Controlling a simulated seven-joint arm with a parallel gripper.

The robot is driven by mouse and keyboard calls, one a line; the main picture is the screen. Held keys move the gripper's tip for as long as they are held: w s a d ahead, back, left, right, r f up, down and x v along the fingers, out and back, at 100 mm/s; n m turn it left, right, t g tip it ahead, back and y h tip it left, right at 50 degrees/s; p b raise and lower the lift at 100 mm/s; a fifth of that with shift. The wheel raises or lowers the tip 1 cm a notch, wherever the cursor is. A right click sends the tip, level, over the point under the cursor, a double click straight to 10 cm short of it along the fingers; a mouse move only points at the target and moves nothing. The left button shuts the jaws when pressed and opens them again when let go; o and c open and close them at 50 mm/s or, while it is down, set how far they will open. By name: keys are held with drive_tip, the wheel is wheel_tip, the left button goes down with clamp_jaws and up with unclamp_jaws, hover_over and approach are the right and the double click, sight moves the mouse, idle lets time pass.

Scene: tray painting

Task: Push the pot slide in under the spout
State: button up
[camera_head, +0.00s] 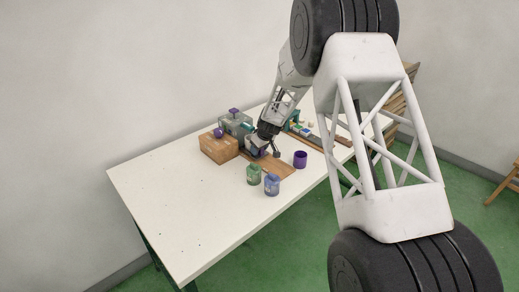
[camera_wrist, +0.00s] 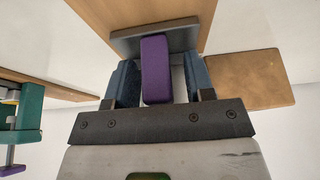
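In the wrist view, a purple upright grip (camera_wrist: 155,70) stands in front of a grey plate (camera_wrist: 155,39) on a wooden board; I take these as parts of the pot slide. My gripper (camera_wrist: 160,80) has its two blue-grey fingers apart, one on each side of the purple grip. A pale gap shows between the grip and the right finger; contact on the left is unclear. In the head view my gripper (camera_head: 264,141) is low over the wooden board (camera_head: 280,166), beside a grey unit (camera_head: 234,122) with a purple top. The arm hides part of this area, and I cannot make out the spout.
A wooden block (camera_head: 217,148) with a purple knob (camera_head: 218,132) stands at the left. A green container (camera_head: 253,175), a blue container (camera_head: 271,185) and a purple cup (camera_head: 300,159) stand near the board. The white table (camera_head: 175,205) is clear at front left.

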drive_tip(key=v, duration=0.7)
drive_tip(key=shift+r, duration=0.35)
drive_tip(key=shift+s+d, duration=0.15)
idle(0.5)
drive_tip(key=s+d+r+m, duration=0.1)
drive_tip(key=s+d+r, duration=0.3)
drive_tip(key=s+r, duration=0.4)
drive_tip(key=s+d+r+m+h, duration=0.15)
drive_tip(key=s+d+r, duration=0.35)
drive_tip(key=s, duration=0.5)
drive_tip(key=s+d+r+m, duration=0.2)
drive_tip(key=s+d+r, duration=0.1)
drive_tip(key=s+r, duration=0.55)
drive_tip(key=s+d+m+h, duration=0.1)
drive_tip(key=s+d, duration=0.3)
drive_tip(key=s, duration=1.2)
drive_tip(key=s+d+m+h, duration=0.1)
drive_tip(key=s+d+m, duration=0.2)
drive_tip(key=s, duration=1.4)
drive_tip(key=shift+s+d+f+m+g, duration=0.2)
drive_tip(key=shift+s+d+m+g, duration=0.15)
drive_tip(key=shift+d, duration=0.15)
